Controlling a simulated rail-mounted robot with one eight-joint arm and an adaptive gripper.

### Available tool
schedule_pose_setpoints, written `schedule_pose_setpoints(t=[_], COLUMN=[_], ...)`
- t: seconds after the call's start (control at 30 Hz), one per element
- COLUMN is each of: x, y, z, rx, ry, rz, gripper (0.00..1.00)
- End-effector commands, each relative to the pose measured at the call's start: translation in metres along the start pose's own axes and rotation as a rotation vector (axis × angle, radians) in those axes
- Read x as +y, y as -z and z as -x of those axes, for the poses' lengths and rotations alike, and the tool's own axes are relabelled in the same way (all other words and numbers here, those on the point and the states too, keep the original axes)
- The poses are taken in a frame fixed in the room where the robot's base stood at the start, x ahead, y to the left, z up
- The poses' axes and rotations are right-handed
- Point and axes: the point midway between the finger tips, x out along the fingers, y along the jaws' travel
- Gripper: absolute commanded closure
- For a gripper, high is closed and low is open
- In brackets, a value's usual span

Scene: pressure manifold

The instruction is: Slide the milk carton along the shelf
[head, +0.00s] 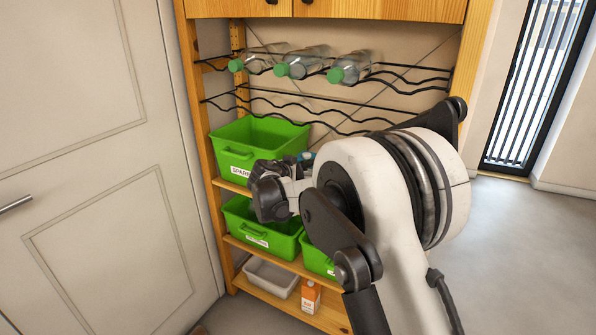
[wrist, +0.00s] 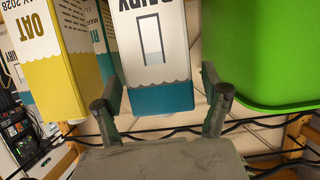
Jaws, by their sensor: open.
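The milk carton (wrist: 158,45), white with a blue band and "DAIRY" lettering, fills the top middle of the wrist view. My gripper (wrist: 162,76) is open, with one finger on each side of the carton's blue end. A gap shows between the right finger and the carton; whether the left finger touches it I cannot tell. In the head view my arm hides the fingertips and most of that part of the shelf.
A yellow and white "OAT" carton (wrist: 48,50) and another blue and white carton (wrist: 100,38) stand left of the milk carton. A green bin (wrist: 265,50) is close on the right. Bottles (head: 300,65) lie on a wire rack (head: 330,105) above.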

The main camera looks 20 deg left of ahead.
Motion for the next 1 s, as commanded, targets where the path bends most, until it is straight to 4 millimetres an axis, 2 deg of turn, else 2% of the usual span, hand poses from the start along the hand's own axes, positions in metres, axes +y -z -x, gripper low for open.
schedule_pose_setpoints(t=[0.2,0.57,1.0], x=[0.001,0.000,0.000], y=[0.000,0.000,0.000], z=[-0.020,-0.024,-0.024], rx=[-0.001,-0.001,-0.001], ry=[-0.001,0.000,0.000], rz=[0.000,0.000,0.000], gripper=[0.22,0.22,0.80])
